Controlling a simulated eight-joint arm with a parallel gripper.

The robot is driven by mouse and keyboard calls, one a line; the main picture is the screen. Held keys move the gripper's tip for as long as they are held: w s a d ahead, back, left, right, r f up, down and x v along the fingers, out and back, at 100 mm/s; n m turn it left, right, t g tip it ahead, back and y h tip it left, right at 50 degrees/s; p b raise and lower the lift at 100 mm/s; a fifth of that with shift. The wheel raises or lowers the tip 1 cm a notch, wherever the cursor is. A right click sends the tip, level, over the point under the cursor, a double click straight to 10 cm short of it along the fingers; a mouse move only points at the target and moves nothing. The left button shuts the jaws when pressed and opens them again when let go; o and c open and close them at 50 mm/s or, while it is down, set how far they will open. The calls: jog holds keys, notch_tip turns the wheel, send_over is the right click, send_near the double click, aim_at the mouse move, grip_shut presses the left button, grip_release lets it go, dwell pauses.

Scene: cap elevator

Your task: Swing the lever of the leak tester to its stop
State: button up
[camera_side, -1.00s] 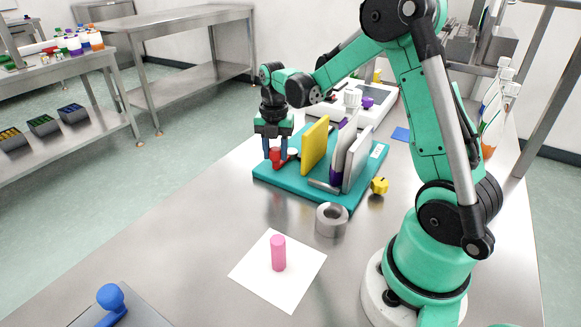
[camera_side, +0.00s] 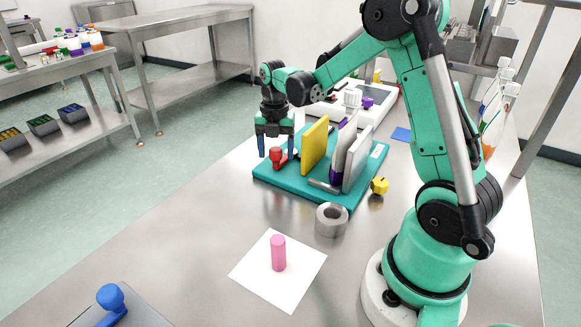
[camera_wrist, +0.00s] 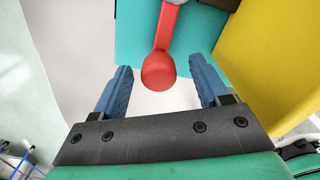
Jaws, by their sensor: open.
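The leak tester has a teal base plate (camera_side: 325,190) on the table. Its red lever (camera_side: 278,157) sits at the plate's left edge, beside an upright yellow plate (camera_side: 314,146). In the wrist view the lever's red arm ends in a round knob (camera_wrist: 158,71), and its pivot is cut off at the top. My gripper (camera_side: 275,150) points down over that edge, fingers apart. In the wrist view the blue fingers of my gripper (camera_wrist: 160,92) stand on either side of the knob, with a gap on both sides. The gripper holds nothing.
Pale upright plates with a purple part (camera_side: 345,155) stand right of the yellow plate. A grey ring (camera_side: 332,219), a yellow knob (camera_side: 380,186) and a pink cylinder (camera_side: 278,252) on white paper stand nearer.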

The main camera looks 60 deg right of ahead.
jog(key=shift+r, duration=2.7)
jog(key=shift+a+r, duration=0.1)
jog(key=shift+a, duration=0.05)
jog(key=s+a+r+m+t, duration=0.1)
jog(key=s+a+m+t, duration=0.2)
jog(key=a+m, duration=0.4)
jog(key=s+a+r+m+t, duration=0.2)
jog(key=s+a+m+t, duration=0.2)
jog(key=m, duration=1.1)
jog(key=a, duration=0.3)
jog(key=shift+s+m, duration=0.3)
jog(key=shift+s, duration=0.05)
jog(key=shift+a, duration=0.1)
